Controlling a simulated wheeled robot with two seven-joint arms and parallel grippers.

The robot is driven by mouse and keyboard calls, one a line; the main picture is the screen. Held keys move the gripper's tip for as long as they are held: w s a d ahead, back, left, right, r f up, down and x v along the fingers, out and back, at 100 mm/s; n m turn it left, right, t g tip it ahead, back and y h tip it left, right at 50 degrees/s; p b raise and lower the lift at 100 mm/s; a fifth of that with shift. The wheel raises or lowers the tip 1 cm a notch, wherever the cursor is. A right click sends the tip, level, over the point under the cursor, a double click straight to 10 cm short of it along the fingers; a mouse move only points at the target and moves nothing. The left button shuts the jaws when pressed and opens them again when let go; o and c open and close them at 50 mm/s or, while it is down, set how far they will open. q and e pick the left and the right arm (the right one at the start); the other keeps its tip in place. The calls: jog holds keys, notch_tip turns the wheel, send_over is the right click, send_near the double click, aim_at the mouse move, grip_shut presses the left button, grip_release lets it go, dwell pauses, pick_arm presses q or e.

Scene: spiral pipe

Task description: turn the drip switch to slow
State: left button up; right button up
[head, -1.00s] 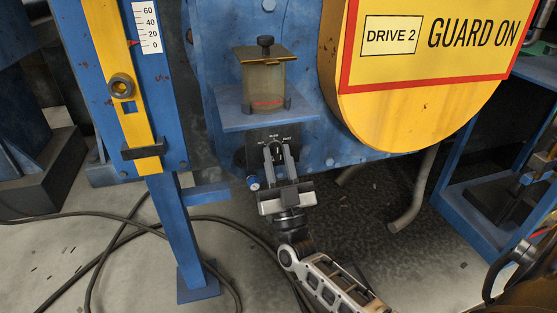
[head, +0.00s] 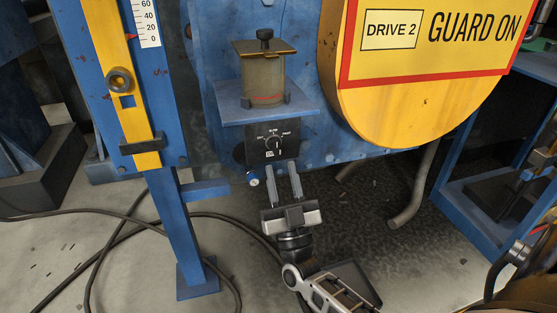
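The drip switch is a small round knob (head: 272,143) on a black plate (head: 255,155) under the blue shelf. Small white labels surround it, with what looks like SLOW at the top between two others. The knob's setting is too small to read surely. My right gripper (head: 282,172) is just below the knob, its two fingers pointing up at the plate. The fingers are apart with nothing between them, and they appear clear of the knob. My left gripper is not in view.
An oil cup (head: 263,80) with a lid stands on the blue shelf (head: 231,116) above the switch. A yellow guard (head: 420,110) is at the right. A blue post (head: 178,235) stands at the left, with black cables (head: 95,262) on the floor.

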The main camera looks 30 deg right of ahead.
pick_arm(q)
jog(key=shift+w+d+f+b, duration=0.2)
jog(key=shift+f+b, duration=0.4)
jog(key=shift+b, duration=0.2)
pick_arm(e)
jog(key=v, duration=1.1)
jog(key=shift+s+f+y, duration=0.15)
jog(key=shift+y, duration=0.15)
